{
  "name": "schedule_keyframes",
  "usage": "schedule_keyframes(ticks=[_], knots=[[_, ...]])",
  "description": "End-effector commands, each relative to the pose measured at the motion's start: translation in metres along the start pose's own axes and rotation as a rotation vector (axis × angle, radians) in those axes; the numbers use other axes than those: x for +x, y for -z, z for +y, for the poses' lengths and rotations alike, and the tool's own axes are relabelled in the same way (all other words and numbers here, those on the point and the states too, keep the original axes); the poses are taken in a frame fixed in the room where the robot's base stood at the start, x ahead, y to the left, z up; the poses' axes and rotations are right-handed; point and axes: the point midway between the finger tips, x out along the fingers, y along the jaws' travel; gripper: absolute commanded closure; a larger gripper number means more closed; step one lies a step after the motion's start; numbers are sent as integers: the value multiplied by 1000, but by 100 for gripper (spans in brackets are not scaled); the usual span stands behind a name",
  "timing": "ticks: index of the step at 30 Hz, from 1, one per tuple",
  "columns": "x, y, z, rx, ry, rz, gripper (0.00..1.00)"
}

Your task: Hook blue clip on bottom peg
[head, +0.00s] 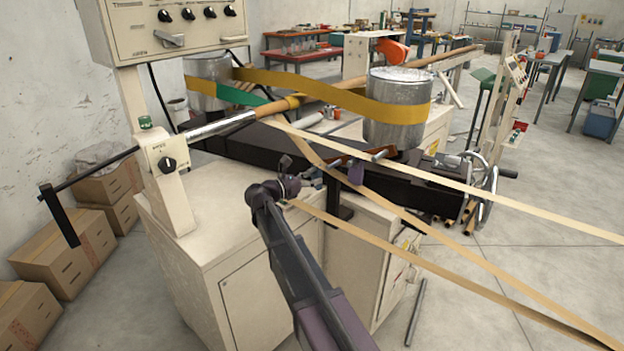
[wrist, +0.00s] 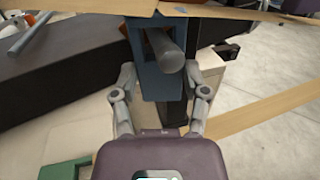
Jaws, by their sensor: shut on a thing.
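My gripper (wrist: 160,84) is shut on the blue clip (wrist: 143,62), with a grey finger on each side of it in the wrist view. The clip is a flat blue plate with an opening in it. A grey round peg (wrist: 171,58) points towards the wrist camera and overlaps the clip's opening. It seems to stick out through the opening, but I cannot tell how far or whether the clip rests on it. In the head view my gripper (head: 304,180) is at the front of the winder, where the clip and peg are too small to make out.
Brown paper strips (head: 440,228) run across the front of the winder to the lower right. A metal drum (head: 398,115) with a yellow belt (head: 345,98) stands behind. The cream cabinet (head: 205,250) lies left of my arm. A dark beam (wrist: 60,75) fills the wrist view's left.

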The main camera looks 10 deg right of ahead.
Motion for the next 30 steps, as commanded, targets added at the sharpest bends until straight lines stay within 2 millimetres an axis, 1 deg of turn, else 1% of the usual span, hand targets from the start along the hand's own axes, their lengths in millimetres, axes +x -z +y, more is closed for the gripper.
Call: schedule_keyframes(ticks=[4, 5, 6, 9, 23, 26, 30], knots=[[0, 0, 0, 0, 0, 0, 88], [0, 0, 0, 0, 0, 0, 38], [0, 0, 0, 0, 0, 0, 26], [0, 0, 0, 0, 0, 0, 1], [-1, 0, 0, 0, 0, 0, 1], [-3, 0, 0, 0, 0, 0, 1], [-13, 0, 0, 0, -2, 0, 1]])
